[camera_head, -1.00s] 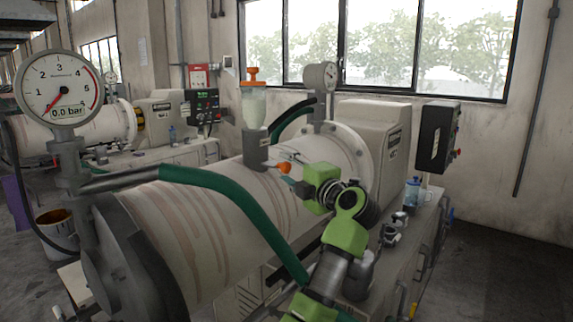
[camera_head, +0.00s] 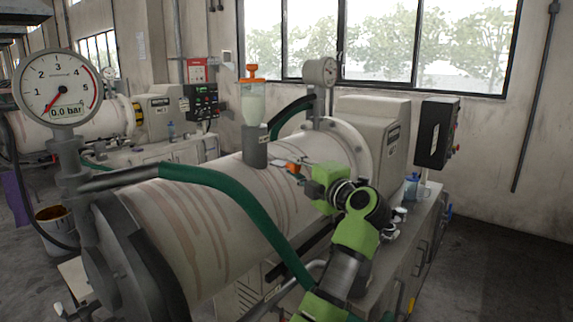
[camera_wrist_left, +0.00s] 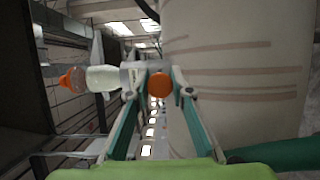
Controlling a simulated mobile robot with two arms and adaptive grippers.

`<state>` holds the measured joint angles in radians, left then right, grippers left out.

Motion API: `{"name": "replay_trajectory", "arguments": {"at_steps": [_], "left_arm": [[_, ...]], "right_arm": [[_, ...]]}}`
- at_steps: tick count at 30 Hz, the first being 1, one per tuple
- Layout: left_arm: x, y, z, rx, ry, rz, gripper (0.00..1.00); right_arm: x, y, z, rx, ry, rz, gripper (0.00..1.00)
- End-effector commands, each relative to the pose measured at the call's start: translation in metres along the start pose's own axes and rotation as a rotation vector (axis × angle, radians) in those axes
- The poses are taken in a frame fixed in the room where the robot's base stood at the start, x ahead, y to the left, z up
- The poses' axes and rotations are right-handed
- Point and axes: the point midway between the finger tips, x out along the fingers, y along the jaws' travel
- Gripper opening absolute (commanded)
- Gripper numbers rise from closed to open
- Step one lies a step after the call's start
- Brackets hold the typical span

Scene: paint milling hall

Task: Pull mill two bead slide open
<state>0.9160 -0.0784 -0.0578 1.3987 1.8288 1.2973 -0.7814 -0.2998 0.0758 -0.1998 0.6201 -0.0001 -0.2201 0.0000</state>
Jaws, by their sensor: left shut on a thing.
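The mill in front has a pale drum (camera_head: 215,225) streaked with brown. A clear bead hopper (camera_head: 253,105) with an orange cap stands upright on a grey neck (camera_head: 255,148) on top of the drum. The slide's orange knob (camera_head: 292,168) sits to the right of this neck. In the left wrist view the round orange knob (camera_wrist_left: 160,84) lies between the fingertips, with the hopper (camera_wrist_left: 100,78) to the left. My left gripper (camera_head: 297,171) is shut on the knob, its green arm coming up from below. My right gripper is not in view.
A green hose (camera_head: 235,207) arches over the drum on the near side. A pressure gauge (camera_head: 58,88) reading 0.0 bar stands at left, a smaller gauge (camera_head: 320,72) behind the hopper. A blue-topped jar (camera_head: 412,185) stands on the bench at right. Floor at right is clear.

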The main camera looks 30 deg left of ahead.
Motion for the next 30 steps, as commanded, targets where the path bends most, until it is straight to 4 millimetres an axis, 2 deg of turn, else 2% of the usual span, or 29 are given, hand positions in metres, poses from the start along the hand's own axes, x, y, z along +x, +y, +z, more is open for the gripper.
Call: {"name": "replay_trajectory", "arguments": {"at_steps": [3, 11, 12, 13, 14, 24, 26, 30], "left_arm": [[-0.01, -0.002, 0.004, 0.001, -0.002, -0.005, 0.0], [-0.011, -0.003, 0.005, 0.002, -0.002, -0.006, 0.0], [-0.011, -0.003, 0.005, 0.002, -0.002, -0.006, 0.28], [-0.011, -0.004, 0.005, 0.003, -0.002, -0.006, 0.36], [-0.011, -0.004, 0.005, 0.003, -0.002, -0.006, 0.38], [-0.012, -0.002, 0.004, 0.001, -0.001, -0.003, 0.38], [-0.016, -0.002, 0.005, 0.001, -0.002, -0.003, 0.38], [-0.037, -0.002, 0.005, 0.0, -0.005, -0.004, 0.38]], "right_arm": [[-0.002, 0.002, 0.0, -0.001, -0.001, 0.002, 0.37], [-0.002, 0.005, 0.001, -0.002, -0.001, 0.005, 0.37], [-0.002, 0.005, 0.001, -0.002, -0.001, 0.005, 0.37], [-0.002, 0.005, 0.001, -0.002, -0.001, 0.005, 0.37], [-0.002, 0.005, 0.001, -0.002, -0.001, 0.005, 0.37], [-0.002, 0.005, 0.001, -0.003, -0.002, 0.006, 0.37], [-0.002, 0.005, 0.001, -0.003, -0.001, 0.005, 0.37], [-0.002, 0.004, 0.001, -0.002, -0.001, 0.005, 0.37]]}}
